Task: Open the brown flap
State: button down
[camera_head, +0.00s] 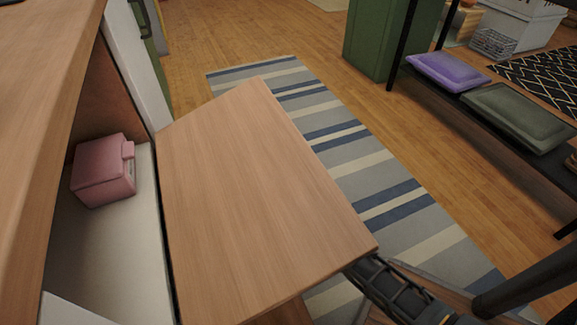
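The brown flap (250,195) is a wood-grain panel in the middle of the head view. It stands swung out from the cabinet, and the white cabinet interior (115,245) shows to its left. My gripper (362,272) is at the flap's lower right corner. Its tip end is partly hidden behind or under the flap's edge, so I cannot tell whether the fingers touch or hold it.
A pink box (104,172) sits inside the cabinet. A striped rug (375,180) lies on the wooden floor beyond the flap. A dark bench (470,125) with a purple cushion (450,72) and a green cushion (520,117) stands at the right. A green bin (385,40) is behind.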

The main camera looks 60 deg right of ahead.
jog(key=shift+w+a, duration=0.25)
jog(key=shift+a, duration=0.1)
jog(key=c, duration=1.2)
grip_release()
jog(key=shift+o, duration=0.2)
jog(key=shift+s+d, duration=0.1)
jog(key=shift+d, duration=0.05)
jog(key=shift+d+r, duration=0.1)
jog(key=shift+s, duration=0.15)
jog(key=v, duration=0.8)
jog(key=s+a+f+b, duration=0.2)
jog(key=s+a+f, duration=0.2)
jog(key=f, duration=0.2)
jog(key=shift+a+f, duration=0.2)
jog(key=shift+a, duration=0.05)
